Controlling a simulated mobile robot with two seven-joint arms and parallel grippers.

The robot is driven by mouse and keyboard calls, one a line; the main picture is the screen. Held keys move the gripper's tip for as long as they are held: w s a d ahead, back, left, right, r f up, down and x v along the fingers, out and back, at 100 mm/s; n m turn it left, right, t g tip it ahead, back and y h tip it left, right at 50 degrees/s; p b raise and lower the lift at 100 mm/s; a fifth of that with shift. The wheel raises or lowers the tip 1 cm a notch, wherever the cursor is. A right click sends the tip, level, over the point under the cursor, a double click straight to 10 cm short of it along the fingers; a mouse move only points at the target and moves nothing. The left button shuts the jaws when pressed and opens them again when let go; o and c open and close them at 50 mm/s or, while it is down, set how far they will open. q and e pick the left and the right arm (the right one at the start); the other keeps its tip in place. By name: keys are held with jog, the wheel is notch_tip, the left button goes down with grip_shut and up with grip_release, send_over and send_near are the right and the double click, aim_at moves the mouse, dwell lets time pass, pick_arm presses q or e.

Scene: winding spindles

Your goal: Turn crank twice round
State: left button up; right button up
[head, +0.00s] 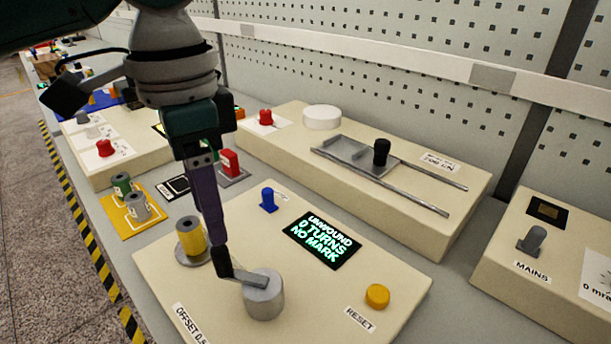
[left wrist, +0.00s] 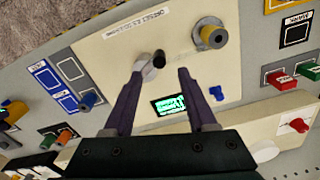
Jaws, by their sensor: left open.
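The crank has a grey round hub (head: 263,297), a flat grey arm and a black knob (head: 222,263) at the arm's left end. My left gripper (head: 217,240) points down at the knob with its purple fingers. In the left wrist view the gripper (left wrist: 163,70) is open, with the black knob (left wrist: 159,58) between and slightly beyond its fingertips. The left finger partly covers the hub there. I cannot tell whether a finger touches the knob. The display (head: 322,240) reads "UNWOUND 0 TURNS NO MARK". My right gripper is not in view.
On the same panel are a yellow spool (head: 191,238) close to the fingers, a blue knob (head: 268,200) and a yellow reset button (head: 377,296). A raised bench block with rails (head: 380,180) stands behind. A mains box (head: 545,250) stands at the right.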

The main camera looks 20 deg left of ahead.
aim_at(218, 248)
pick_arm(q)
notch_tip(218, 248, down, 8)
jog(key=shift+b, duration=0.35)
grip_shut()
dwell(0.5)
